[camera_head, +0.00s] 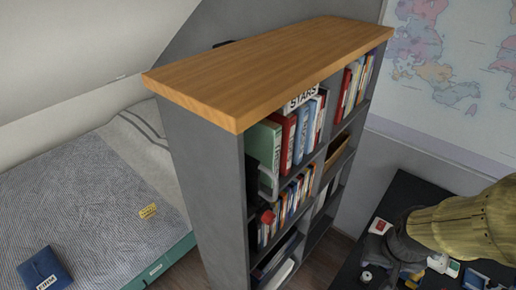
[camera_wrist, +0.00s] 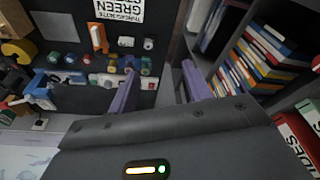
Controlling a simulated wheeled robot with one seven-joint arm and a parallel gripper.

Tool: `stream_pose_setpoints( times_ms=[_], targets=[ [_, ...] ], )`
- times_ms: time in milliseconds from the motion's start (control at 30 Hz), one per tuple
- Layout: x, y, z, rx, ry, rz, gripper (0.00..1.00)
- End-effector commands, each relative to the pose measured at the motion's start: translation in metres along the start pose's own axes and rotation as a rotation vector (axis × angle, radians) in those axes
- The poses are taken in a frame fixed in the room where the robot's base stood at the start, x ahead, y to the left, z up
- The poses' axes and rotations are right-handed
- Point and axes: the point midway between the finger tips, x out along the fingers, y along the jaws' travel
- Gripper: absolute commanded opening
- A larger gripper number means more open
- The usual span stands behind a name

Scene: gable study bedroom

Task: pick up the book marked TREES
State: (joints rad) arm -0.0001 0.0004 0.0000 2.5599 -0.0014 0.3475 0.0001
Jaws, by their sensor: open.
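I cannot make out a book marked TREES in either view; most of the lettering is too small or blurred to read. Upright books (camera_head: 288,140) fill the upper compartments of the grey bookcase (camera_head: 190,165), and a white label reading STARS (camera_head: 302,98) shows at the top. In the wrist view, red books with white lettering on their spines (camera_wrist: 294,140) stand at the lower right. My gripper (camera_wrist: 160,78) is open and empty, its two purple fingers apart beside the bookcase and a dark surface. Its fingertips are not clear in the head view.
The bookcase has a wooden top (camera_head: 255,72). A bed (camera_head: 85,205) at left holds a blue item (camera_head: 44,270) and a small yellow item (camera_head: 147,211). A dark desk (camera_head: 408,190) at right carries several small objects. A map (camera_head: 455,70) hangs on the wall.

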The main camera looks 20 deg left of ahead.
Motion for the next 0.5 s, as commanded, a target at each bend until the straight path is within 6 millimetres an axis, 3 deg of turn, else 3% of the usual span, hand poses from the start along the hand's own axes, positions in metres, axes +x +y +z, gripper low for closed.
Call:
stream_pose_setpoints(
  times_ms=[167, 333, 500],
  targets=[
    [0.002, 0.004, -0.021, -0.043, 0.068, 0.016, 0.53],
    [0.006, 0.005, -0.074, -0.167, 0.25, 0.032, 0.53],
    [0.004, -0.014, -0.133, -0.336, 0.479, -0.015, 0.53]
  ],
)
